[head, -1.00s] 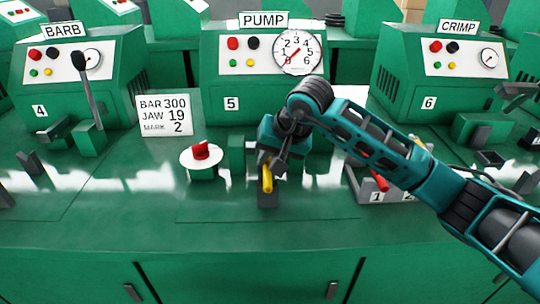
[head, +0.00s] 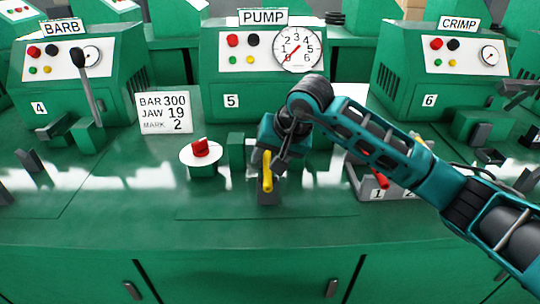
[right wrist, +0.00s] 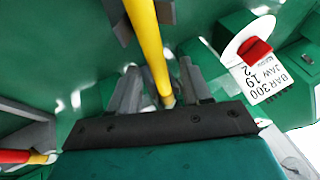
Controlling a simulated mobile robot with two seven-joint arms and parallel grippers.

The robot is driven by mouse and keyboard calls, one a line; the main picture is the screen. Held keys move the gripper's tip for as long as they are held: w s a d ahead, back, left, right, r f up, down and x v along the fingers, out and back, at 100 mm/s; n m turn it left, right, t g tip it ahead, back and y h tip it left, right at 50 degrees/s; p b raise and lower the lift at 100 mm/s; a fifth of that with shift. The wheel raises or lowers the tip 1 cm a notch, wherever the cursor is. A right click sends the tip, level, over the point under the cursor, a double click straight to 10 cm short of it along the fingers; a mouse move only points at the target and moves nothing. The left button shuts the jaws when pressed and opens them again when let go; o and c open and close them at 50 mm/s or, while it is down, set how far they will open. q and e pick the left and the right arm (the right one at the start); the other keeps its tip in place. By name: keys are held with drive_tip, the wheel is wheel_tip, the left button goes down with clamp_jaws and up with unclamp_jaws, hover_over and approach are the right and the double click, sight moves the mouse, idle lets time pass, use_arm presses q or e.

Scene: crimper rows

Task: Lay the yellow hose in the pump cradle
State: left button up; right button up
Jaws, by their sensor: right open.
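The yellow hose (head: 267,172) sits at the dark grey pump cradle (head: 269,198) in front of the PUMP machine (head: 262,85). In the right wrist view the hose (right wrist: 150,45) runs between grey cradle pieces (right wrist: 166,12) at the top and down between my fingers. My right gripper (head: 272,160) is open around the hose's far part, with gaps visible on both sides in the wrist view (right wrist: 160,88). The arm hides part of the hose in the head view. My left gripper is out of view.
A red button on a white disc (head: 186,157) stands left of the cradle. A sign (head: 165,114) reads BAR 300, JAW 19, MARK 2. A grey numbered rack (head: 361,195) with a red hose (head: 380,179) is on the right. The bench front is clear.

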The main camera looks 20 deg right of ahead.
drive_tip(key=p+v, duration=0.1)
drive_tip(key=v, duration=1.2)
drive_tip(key=shift+w, duration=0.1)
